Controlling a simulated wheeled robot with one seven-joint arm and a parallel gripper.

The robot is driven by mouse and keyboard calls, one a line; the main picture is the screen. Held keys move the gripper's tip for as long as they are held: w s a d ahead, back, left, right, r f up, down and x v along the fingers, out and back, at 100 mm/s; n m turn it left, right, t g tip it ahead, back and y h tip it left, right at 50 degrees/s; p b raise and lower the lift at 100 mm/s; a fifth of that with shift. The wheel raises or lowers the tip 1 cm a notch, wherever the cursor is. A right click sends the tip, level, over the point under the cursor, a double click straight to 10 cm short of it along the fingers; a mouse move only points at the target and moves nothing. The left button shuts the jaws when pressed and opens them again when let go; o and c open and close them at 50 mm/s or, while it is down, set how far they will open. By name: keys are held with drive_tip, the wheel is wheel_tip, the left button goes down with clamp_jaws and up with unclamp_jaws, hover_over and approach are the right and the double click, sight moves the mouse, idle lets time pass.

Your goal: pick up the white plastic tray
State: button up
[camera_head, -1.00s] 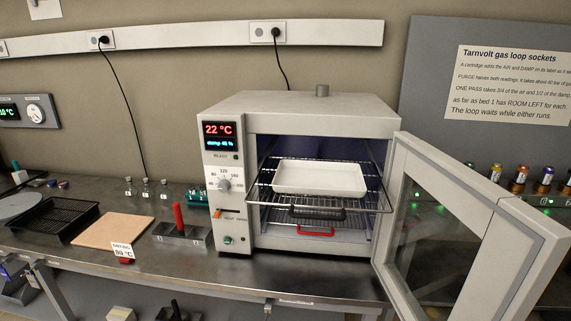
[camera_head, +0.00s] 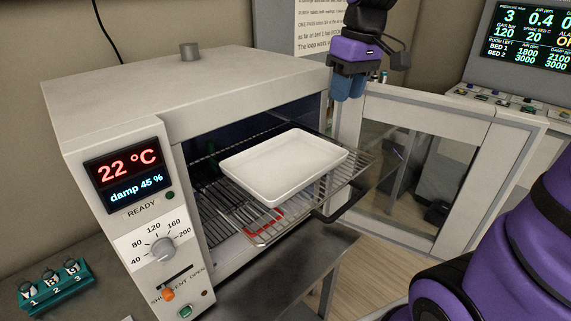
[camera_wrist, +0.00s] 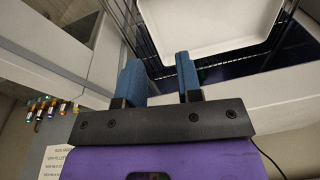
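The white plastic tray (camera_head: 284,165) lies empty and level on the pulled-out wire shelf (camera_head: 262,232) of the oven. It also shows at the top of the wrist view (camera_wrist: 205,25). My gripper (camera_head: 350,88) is up and behind the tray, to its right in the head view, apart from it and near the oven's open door. In the wrist view its two blue fingers (camera_wrist: 160,78) stand apart with nothing between them.
The oven (camera_head: 115,110) stands left of the tray, showing 22 °C. Its open door (camera_head: 470,135) stands to the right. A teal rack (camera_head: 55,285) is at lower left. A readout panel (camera_head: 525,40) is at upper right.

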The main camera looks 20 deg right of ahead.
drive_tip(key=w+d+f+n+g, duration=0.1)
drive_tip(key=w+f+g, duration=0.1)
drive_tip(key=w+f, duration=0.35)
drive_tip(key=shift+y, duration=0.3)
drive_tip(key=f, duration=0.3)
drive_tip(key=a+f, duration=0.1)
drive_tip(key=f, duration=0.2)
drive_tip(key=w+f, duration=0.1)
drive_tip(key=f, duration=0.1)
drive_tip(key=shift+a+f, duration=0.15)
drive_tip(key=shift+f, duration=0.25)
drive_tip(key=shift+c, duration=0.2)
clamp_jaws()
